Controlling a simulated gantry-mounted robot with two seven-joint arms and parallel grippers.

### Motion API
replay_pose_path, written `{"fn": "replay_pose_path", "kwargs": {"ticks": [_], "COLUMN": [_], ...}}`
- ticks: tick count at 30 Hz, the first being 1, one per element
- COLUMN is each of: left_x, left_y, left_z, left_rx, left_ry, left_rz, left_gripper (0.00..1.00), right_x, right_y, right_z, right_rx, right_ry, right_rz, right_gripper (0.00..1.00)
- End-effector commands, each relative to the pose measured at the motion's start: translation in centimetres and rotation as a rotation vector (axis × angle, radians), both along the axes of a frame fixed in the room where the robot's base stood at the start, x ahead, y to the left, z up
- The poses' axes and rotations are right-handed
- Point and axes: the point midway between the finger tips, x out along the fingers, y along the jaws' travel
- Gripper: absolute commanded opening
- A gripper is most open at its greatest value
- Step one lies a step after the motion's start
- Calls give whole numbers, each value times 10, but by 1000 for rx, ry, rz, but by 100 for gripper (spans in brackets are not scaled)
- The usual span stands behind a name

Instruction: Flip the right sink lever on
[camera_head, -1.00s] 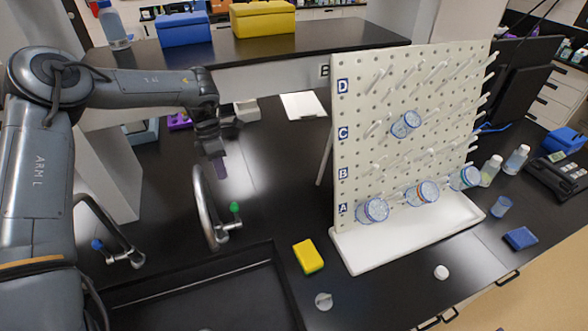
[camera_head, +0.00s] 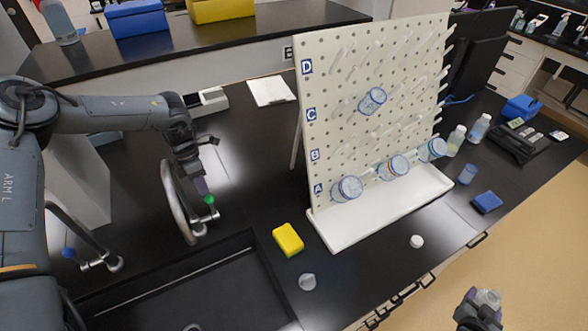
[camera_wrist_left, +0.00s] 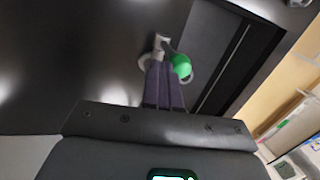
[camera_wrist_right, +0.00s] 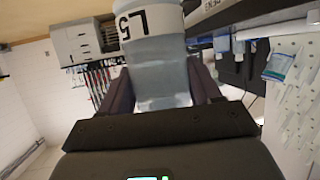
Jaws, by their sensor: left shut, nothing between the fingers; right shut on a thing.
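The right sink tap (camera_head: 172,205) has a silver curved spout and a side lever with a green tip (camera_head: 210,200). My left gripper (camera_head: 203,188) is shut and empty, its fingertips pointing down right beside the green tip. In the left wrist view the green tip (camera_wrist_left: 182,66) sits just right of the shut fingers (camera_wrist_left: 163,80); whether they touch is unclear. My right gripper (camera_head: 480,306) is at the lower right, away from the taps. It is shut on a clear bottle, which shows in the right wrist view (camera_wrist_right: 155,55) with a white label.
The left tap's blue-tipped lever (camera_head: 69,253) is at the far left. A black sink basin (camera_head: 200,290) lies in front. A yellow sponge (camera_head: 288,240) and a white pegboard (camera_head: 390,60) with glassware stand to the right. Bench between tap and pegboard is mostly clear.

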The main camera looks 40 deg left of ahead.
Motion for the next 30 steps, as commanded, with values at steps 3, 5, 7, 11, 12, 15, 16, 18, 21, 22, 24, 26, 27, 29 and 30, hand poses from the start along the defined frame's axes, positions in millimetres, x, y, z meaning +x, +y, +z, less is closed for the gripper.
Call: {"fn": "replay_pose_path", "kwargs": {"ticks": [3, 5, 7, 11, 12, 15, 16, 18, 21, 22, 24, 26, 27, 29, 30], "left_x": [0, -1, -3, -6, -5, -5, -5, -5, -5, -5, -6, -6, -6, -7, -8], "left_y": [0, -3, -8, -15, -14, -14, -14, -14, -14, -14, -13, -12, -11, -9, -8], "left_z": [0, 2, 3, 4, 3, 3, 3, 3, 6, 8, 14, 20, 26, 35, 41], "left_rx": [0, 0, -1, -1, 0, 0, 0, 0, 0, 0, 0, 1, 1, 1, 2], "left_ry": [0, 0, 0, 0, 0, 0, 0, 0, 0, 0, 0, -1, -1, 0, 0], "left_rz": [0, -1, -2, 0, 1, 1, 1, 0, 0, 1, 1, 2, 2, 4, 5], "left_gripper": [0, 0, 0, 0, 0, 0, 0, 0, 0, 0, 0, 0, 0, 0, 0], "right_x": [0, 0, 0, 0, 0, 0, 0, 0, 0, 0, 0, 0, 0, 0, 0], "right_y": [0, 0, 0, 0, 0, 0, 0, 0, 0, 0, 0, 0, 0, 0, 0], "right_z": [0, 1, 3, 3, 3, 3, 3, 3, 5, 7, 12, 17, 22, 30, 35], "right_rx": [0, 0, 0, 0, 0, 0, 0, 0, 0, 0, 0, 0, 0, 0, 0], "right_ry": [0, -1, -1, 0, 0, 0, 0, 0, -1, -1, -1, -1, -1, -1, -1], "right_rz": [0, 0, 0, 0, 0, 0, 0, 0, 0, 0, 0, 0, 0, 0, 0], "right_gripper": [34, 34, 34, 34, 34, 34, 34, 34, 34, 34, 34, 34, 34, 34, 34]}}
